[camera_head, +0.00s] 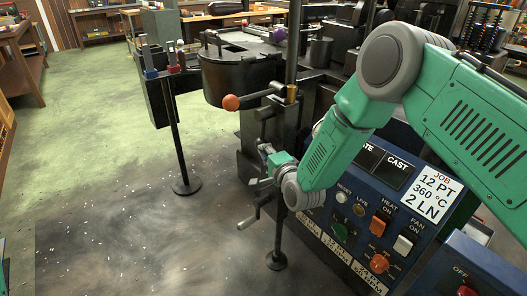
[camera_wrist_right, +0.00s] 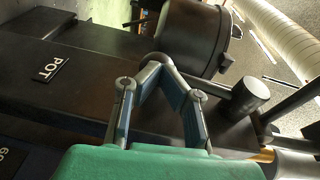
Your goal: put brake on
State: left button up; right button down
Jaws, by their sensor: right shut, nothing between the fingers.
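I see no label reading "brake". A lever with an orange ball knob (camera_head: 231,102) sticks out to the left from the dark machine (camera_head: 262,125), below a round black pot (camera_head: 235,78). My right gripper (camera_head: 262,172) is below this lever, beside the control panel, and apart from the knob. In the right wrist view my right gripper (camera_wrist_right: 158,68) is shut and empty, its fingers converging in front of dark machine parts. A crank handle (camera_head: 250,217) hangs just below the gripper. My left gripper is out of view.
The blue control panel (camera_head: 345,225) with buttons lies under my right forearm. A stand with red and blue knobs (camera_head: 165,75) is at the left. Open floor (camera_head: 90,180) lies left.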

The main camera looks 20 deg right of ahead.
jog(key=w+t+b, duration=0.1)
jog(key=b, duration=0.2)
jog(key=w+f+t+b, duration=0.1)
jog(key=w+t+b, duration=0.1)
jog(key=b, duration=0.2)
jog(key=shift+d+f+m+y, duration=0.2)
jog(key=shift+m+y, duration=0.1)
jog(key=shift+m, duration=0.1)
jog(key=shift+w+a+r, duration=0.1)
jog(key=shift+a+r, duration=0.1)
jog(key=shift+a, duration=0.1)
jog(key=shift+a+r+t+b, duration=0.2)
jog(key=shift+r+t+b, duration=0.1)
jog(key=shift+b, duration=0.05)
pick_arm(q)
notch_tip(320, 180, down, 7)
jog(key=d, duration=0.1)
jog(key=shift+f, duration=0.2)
pick_arm(e)
jog(key=shift+w+d, duration=0.1)
jog(key=shift+d, duration=0.35)
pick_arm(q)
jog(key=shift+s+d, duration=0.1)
pick_arm(e)
jog(key=shift+f, duration=0.1)
